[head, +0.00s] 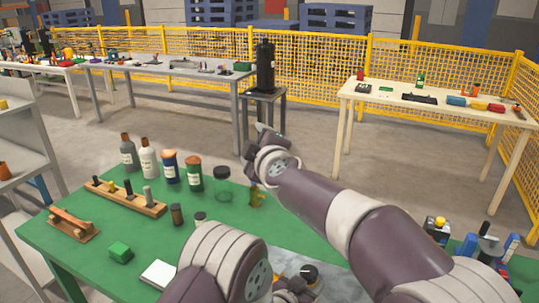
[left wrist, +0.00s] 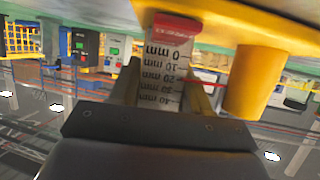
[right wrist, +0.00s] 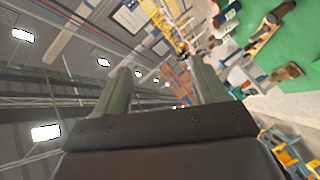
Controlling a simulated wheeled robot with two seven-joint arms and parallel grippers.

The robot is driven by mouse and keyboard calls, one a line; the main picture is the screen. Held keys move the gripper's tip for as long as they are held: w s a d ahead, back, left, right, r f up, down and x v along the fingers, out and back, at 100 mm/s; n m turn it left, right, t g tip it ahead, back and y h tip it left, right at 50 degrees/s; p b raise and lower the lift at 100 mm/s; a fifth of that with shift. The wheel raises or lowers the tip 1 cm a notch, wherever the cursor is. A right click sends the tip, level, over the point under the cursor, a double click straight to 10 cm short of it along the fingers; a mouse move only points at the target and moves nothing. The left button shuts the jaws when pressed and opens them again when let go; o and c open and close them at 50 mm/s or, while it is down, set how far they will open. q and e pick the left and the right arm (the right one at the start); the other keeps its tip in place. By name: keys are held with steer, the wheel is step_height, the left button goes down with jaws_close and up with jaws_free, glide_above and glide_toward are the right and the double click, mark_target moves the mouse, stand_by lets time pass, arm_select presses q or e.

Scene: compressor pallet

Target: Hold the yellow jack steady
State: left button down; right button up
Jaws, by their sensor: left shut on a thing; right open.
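The yellow jack (left wrist: 253,85) shows close up in the left wrist view, which looks upside down. It has a yellow bar, a yellow cylinder and a white millimetre scale (left wrist: 163,62) with a red end. My left gripper (left wrist: 166,82) is shut on it, with the scale between the fingers. In the head view my left gripper (head: 292,288) is low at the bottom middle, partly behind its own arm, and the jack cannot be made out. My right gripper (right wrist: 162,82) is open and empty. In the head view it (head: 262,148) is above the far edge of the green table.
The green table (head: 85,228) carries several bottles (head: 149,158), a wooden block with pegs (head: 128,200), a green block (head: 120,252) and a white pad (head: 158,273). A dark cylinder (head: 265,68) stands on a stand behind. A yellow mesh fence (head: 310,70) closes the back.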

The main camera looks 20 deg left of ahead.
steer(key=m, duration=0.1)
steer(key=w+d+m+t+h, duration=0.1)
steer(key=m, duration=0.1)
steer(key=w+d+r+m+t+h, duration=0.1)
steer(key=m, duration=0.1)
steer(key=shift+w, duration=0.2)
